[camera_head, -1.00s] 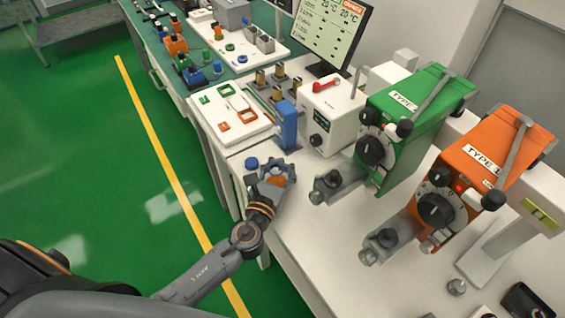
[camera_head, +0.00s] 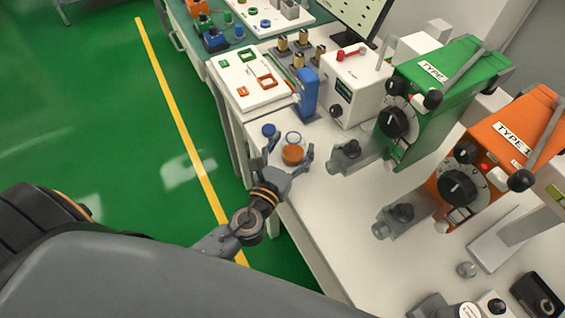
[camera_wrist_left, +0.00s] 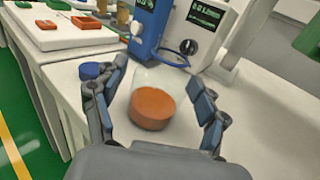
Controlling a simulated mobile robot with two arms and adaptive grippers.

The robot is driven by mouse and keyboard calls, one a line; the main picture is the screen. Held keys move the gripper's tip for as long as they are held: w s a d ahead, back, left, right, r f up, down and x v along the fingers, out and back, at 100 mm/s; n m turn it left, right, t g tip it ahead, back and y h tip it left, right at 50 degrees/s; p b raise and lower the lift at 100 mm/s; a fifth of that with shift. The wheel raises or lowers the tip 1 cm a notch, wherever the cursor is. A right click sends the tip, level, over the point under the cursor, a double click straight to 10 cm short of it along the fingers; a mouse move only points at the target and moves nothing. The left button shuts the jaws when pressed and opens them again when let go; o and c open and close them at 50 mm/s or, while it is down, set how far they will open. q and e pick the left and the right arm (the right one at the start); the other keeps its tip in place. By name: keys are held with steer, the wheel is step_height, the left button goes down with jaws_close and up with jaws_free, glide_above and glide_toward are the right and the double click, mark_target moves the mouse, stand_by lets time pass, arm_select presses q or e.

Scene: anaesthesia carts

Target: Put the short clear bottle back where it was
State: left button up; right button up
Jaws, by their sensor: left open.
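The short clear bottle (camera_head: 293,153) has orange contents and stands on the white table top. In the left wrist view the bottle (camera_wrist_left: 152,106) is between my finger pads, with its clear upper part above the orange. My left gripper (camera_head: 289,156) is open around it, with fingers spread to either side. In the left wrist view gaps show between the bottle and the fingers of the left gripper (camera_wrist_left: 155,108). A thin blue ring (camera_wrist_left: 174,60) shows just behind the bottle, by the blue device (camera_wrist_left: 152,25). My right gripper is out of view.
A small blue cap-like piece (camera_head: 269,130) lies close to the left finger. A white control box (camera_head: 352,88) stands behind. The green (camera_head: 440,90) and orange (camera_head: 505,150) vaporizer units stand to the right.

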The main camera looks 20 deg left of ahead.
mark_target(288, 154)
arm_select(q)
steer(key=s+b, duration=0.1)
steer(key=s, duration=0.5)
steer(key=shift+s+f, duration=0.1)
steer(key=shift+s, duration=0.4)
